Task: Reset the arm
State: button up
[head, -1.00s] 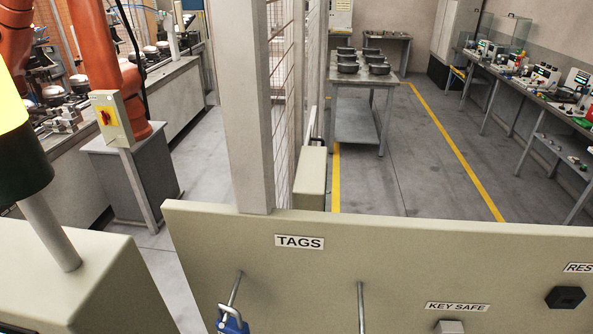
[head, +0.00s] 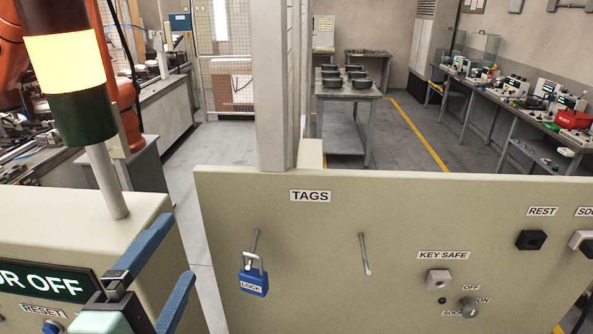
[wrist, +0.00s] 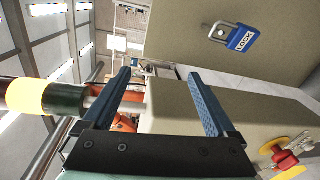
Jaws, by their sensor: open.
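My gripper (head: 181,247) is at the lower left of the head view, in front of the left control cabinet (head: 150,212). Its two blue fingers are apart with nothing between them; they also show in the wrist view (wrist: 159,74). A RESET label (head: 43,312) is on the cabinet, with a blue button (head: 52,327) below it, partly cut off by the frame edge. An orange robot arm (head: 128,112) stands behind, partly hidden by the light tower.
A light tower (head: 68,60) glows amber on the cabinet. A beige board (head: 330,225) has pegs under TAGS; a blue padlock (head: 254,280) hangs on the left peg. A key safe switch (head: 438,280) is further right. In the wrist view, a red-and-yellow device (wrist: 286,158) is at lower right.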

jog(key=w+d+r+m+t+b, duration=0.25)
jog(key=d+r+m+t, duration=0.35)
jog(key=r+m, duration=0.5)
jog(key=s+d+r+m+t, duration=0.2)
jog(key=s+d+r+m, duration=0.1)
jog(key=r, duration=0.4)
jog(key=s+d+r+m+t+b, duration=0.1)
jog(key=s+d+r+m+t, duration=0.1)
jog(key=d+r+m, duration=0.3)
jog(key=shift+s+d+r+t, duration=0.4)
jog(key=shift+s+d+r, duration=0.15)
jog(key=shift+r, duration=0.3)
jog(key=shift+a, duration=0.1)
